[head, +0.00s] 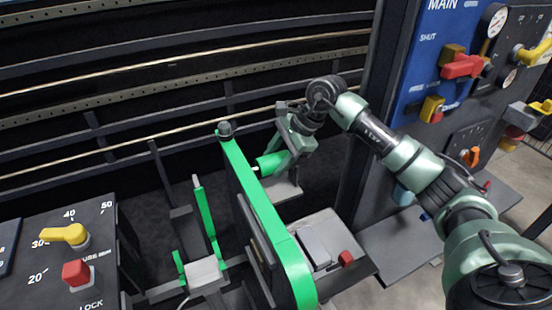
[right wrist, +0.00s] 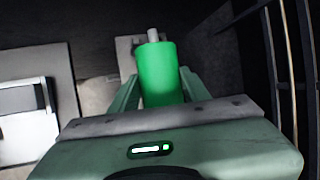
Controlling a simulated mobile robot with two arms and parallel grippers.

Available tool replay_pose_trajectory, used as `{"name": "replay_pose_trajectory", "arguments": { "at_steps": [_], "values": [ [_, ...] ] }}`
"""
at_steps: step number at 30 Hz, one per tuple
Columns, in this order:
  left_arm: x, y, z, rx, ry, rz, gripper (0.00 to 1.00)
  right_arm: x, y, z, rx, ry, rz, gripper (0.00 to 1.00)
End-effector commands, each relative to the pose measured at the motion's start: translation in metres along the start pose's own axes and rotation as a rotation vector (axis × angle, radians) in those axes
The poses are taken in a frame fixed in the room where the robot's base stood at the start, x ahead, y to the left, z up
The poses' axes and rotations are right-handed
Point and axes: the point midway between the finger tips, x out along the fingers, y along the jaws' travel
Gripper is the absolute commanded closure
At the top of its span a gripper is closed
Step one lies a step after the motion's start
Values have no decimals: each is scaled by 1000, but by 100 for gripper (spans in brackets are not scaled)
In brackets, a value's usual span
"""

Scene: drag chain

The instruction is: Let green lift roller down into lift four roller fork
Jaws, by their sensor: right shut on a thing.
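The green lift roller (head: 270,163) is a short green cylinder with a pale end pin. My right gripper (head: 276,160) is shut on it and holds it on its side, just behind the tall green arm (head: 262,215). In the right wrist view the roller (right wrist: 158,78) sits between the two fingers (right wrist: 158,90), its grey pin pointing away. A pale grey plate (head: 284,189) lies below the gripper; I cannot tell whether the roller touches anything. No fork labelled four is readable, and the roller's seat is hidden. My left gripper is out of view.
A smaller green bracket (head: 205,222) with a pale block stands left of the tall arm. A grey box with a red knob (head: 346,258) is at the right. A dial panel (head: 70,255) fills the lower left, a blue valve panel (head: 430,60) the upper right. Dark rails run behind.

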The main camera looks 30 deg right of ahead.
Motion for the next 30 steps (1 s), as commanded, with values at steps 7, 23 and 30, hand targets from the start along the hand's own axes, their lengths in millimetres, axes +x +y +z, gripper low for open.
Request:
{"name": "replay_pose_trajectory", "arguments": {
  "at_steps": [7, 23, 30],
  "values": [
    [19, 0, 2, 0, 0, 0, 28, 18, 6, -7, 0, -1, -2, 100],
    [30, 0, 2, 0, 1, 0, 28, 29, 9, -12, 0, -1, -2, 100],
    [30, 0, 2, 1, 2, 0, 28, 28, 9, -12, 0, -1, -2, 34]
  ]
}}
